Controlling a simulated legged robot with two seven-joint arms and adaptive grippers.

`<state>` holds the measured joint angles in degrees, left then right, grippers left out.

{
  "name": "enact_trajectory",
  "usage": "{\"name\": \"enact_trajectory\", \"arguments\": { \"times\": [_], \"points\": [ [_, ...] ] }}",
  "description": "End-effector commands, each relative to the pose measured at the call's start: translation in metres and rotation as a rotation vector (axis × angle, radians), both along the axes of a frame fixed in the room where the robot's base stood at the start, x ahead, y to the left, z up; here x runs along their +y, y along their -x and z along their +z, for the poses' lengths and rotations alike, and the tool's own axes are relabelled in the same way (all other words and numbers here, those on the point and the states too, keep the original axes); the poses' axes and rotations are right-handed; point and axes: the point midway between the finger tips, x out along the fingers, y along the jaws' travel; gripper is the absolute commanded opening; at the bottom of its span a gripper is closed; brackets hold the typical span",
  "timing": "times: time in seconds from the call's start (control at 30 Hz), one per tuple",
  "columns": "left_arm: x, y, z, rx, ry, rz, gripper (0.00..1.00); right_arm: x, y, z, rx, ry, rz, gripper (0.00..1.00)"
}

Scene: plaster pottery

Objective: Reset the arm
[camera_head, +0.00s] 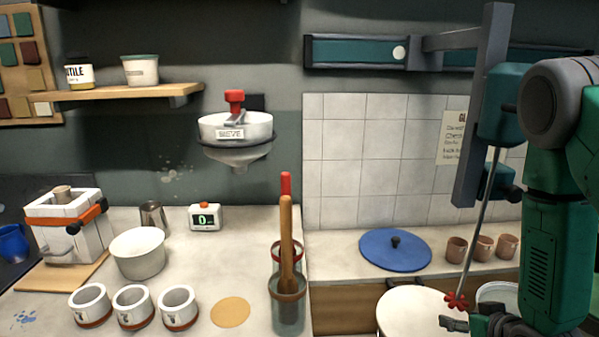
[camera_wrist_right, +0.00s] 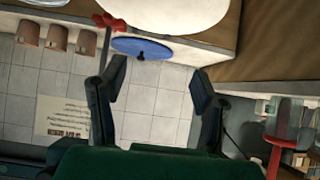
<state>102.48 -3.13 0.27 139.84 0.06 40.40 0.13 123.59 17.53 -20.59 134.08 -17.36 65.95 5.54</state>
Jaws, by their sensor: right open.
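My right arm comes in from the right edge of the head view, and its gripper (camera_head: 482,325) is low at the bottom right, partly cut off by the frame. In the right wrist view its two dark fingers stand wide apart, and the gripper (camera_wrist_right: 157,88) is open with nothing between the fingers. A thin metal rod with a red star-shaped end (camera_head: 456,302) is close to the gripper in the head view; the red end also shows in the wrist view (camera_wrist_right: 108,21). I cannot tell whether they touch. My left gripper is not in view.
A white round vessel (camera_head: 418,312) stands at the lower right, near a blue lid (camera_head: 395,250) and brown cups (camera_head: 482,248). White cups (camera_head: 133,306), a white bowl (camera_head: 138,253) and a holder with tall tools (camera_head: 288,285) stand on the left counter. A wall sieve (camera_head: 236,128) hangs above.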

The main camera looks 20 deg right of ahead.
Motion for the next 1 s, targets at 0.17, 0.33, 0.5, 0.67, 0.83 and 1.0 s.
{"name": "enact_trajectory", "arguments": {
  "times": [0.17, 0.33, 0.5, 0.67, 0.83, 1.0],
  "points": [
    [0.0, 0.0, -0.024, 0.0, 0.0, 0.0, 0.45, 0.082, 0.064, -0.104, 0.34, -0.023, 0.099, 0.56],
    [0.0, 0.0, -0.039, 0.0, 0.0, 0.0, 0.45, 0.142, 0.142, -0.166, 0.624, -0.042, 0.18, 0.56],
    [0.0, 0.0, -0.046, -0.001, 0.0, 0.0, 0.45, 0.176, 0.2, -0.193, 0.804, -0.053, 0.23, 0.56],
    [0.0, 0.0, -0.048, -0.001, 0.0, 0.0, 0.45, 0.186, 0.219, -0.198, 0.861, -0.056, 0.248, 0.56],
    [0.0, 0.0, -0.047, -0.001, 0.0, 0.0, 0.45, 0.186, 0.219, -0.197, 0.862, -0.056, 0.248, 0.56],
    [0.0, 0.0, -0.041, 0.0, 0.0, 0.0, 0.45, 0.181, 0.192, -0.182, 0.773, -0.056, 0.239, 0.56]
  ]
}}
